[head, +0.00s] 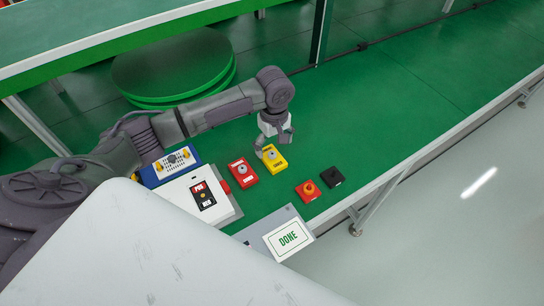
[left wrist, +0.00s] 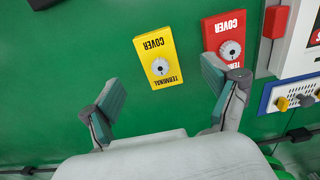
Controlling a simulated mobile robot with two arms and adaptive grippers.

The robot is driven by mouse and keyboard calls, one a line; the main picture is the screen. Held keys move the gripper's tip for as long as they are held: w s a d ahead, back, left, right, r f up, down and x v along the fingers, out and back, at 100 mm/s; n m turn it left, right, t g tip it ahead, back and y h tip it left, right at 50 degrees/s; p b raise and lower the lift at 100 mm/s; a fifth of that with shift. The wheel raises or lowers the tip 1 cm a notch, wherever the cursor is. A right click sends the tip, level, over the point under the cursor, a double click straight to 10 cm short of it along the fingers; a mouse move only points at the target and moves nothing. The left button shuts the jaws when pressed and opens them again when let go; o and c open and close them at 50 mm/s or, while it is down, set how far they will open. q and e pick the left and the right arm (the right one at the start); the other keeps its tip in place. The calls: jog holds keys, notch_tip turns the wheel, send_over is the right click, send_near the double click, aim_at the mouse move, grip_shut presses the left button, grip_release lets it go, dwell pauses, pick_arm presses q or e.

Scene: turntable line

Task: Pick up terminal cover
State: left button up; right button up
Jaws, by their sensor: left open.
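A yellow terminal cover (head: 270,164) with a grey knob lies on the green table; its label reads TERMINAL COVER in the left wrist view (left wrist: 158,45). A red cover (head: 237,180) of the same shape lies just left of it, and at the upper right in the left wrist view (left wrist: 233,28). My left gripper (head: 273,145) is at the yellow cover's far edge in the head view. In the left wrist view its fingers (left wrist: 163,88) are spread wide and empty, with the yellow cover ahead between them and the red cover beyond the right finger. My right gripper is not seen.
Left of the covers are a white box (head: 180,195) marked POS and NEG and a blue panel (head: 151,176) with yellow knobs. A red block with an orange knob (head: 308,190), a black block (head: 332,177) and a DONE sign (head: 289,239) are nearer. The table's right side is clear.

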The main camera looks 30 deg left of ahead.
aim_at(274, 156)
pick_arm(q)
jog(key=f, duration=0.3)
jog(key=shift+w+f, duration=0.2)
notch_tip(274, 156, down, 3)
jog(key=shift+a+r+p, duration=0.1)
jog(key=shift+r+p, duration=0.1)
jog(key=shift+p, duration=0.1)
jog(key=shift+f, duration=0.6)
jog(key=c, duration=1.3)
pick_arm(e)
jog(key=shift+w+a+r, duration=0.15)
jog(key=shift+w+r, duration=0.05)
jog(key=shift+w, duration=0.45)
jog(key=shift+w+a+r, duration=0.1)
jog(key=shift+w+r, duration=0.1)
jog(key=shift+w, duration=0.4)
